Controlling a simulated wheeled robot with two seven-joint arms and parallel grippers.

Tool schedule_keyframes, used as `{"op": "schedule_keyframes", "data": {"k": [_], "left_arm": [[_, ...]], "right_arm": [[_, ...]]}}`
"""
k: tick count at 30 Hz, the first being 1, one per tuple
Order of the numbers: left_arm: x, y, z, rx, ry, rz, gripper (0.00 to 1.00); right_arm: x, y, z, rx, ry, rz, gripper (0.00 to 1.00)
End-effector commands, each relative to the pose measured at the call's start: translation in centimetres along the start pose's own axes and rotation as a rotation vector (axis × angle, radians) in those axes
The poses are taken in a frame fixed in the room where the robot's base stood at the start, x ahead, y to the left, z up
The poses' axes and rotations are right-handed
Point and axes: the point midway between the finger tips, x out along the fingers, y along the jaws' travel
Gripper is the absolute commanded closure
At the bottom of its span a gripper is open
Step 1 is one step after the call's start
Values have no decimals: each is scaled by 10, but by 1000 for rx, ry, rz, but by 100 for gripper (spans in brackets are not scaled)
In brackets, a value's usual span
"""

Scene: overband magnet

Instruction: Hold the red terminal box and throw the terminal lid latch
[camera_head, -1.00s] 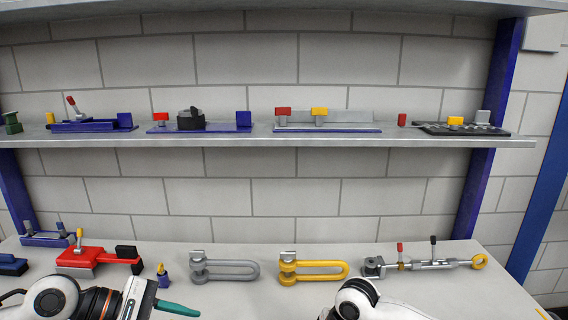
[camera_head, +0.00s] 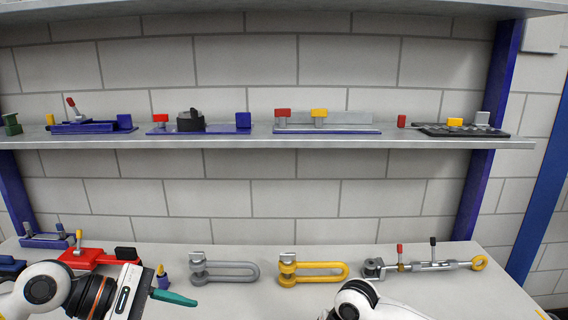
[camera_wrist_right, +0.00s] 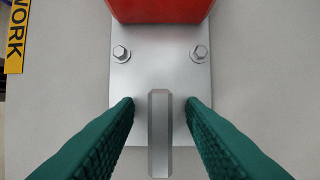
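A red block (camera_wrist_right: 160,8), cut off at the top of the right wrist view, stands by a silver plate (camera_wrist_right: 130,85) with two bolts. A silver bar (camera_wrist_right: 160,130) sticks up over the plate. My right gripper (camera_wrist_right: 160,110) is open, its green fingers on either side of the bar with a gap at each side. In the head view a red unit (camera_head: 85,257) with a yellow-tipped lever lies at the left of the table. I cannot tell which red thing is the terminal box. My left gripper (camera_head: 175,298) shows green fingers to its right, apart from it; their opening is unclear.
A grey shackle (camera_head: 225,270), a yellow shackle (camera_head: 315,270) and a turnbuckle-like rod (camera_head: 430,265) lie along the table's back. A shelf (camera_head: 260,142) with several fixtures runs above. A yellow "WORK" label (camera_wrist_right: 16,35) is left of the plate.

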Motion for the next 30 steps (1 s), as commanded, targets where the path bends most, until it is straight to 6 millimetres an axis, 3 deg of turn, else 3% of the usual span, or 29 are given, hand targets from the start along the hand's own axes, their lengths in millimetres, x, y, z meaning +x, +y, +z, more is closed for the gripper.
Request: {"op": "schedule_keyframes", "data": {"k": [7, 21, 30], "left_arm": [[0, 0, 0, 0, 0, 0, 63], [0, 0, 0, 0, 0, 0, 63], [-4, -3, -5, 0, 0, 0, 63]], "right_arm": [[-12, -1, 0, 0, -1, -2, 64], [-103, -1, 0, -1, 0, -2, 64], [-126, 0, 2, 0, 0, 0, 64]]}}
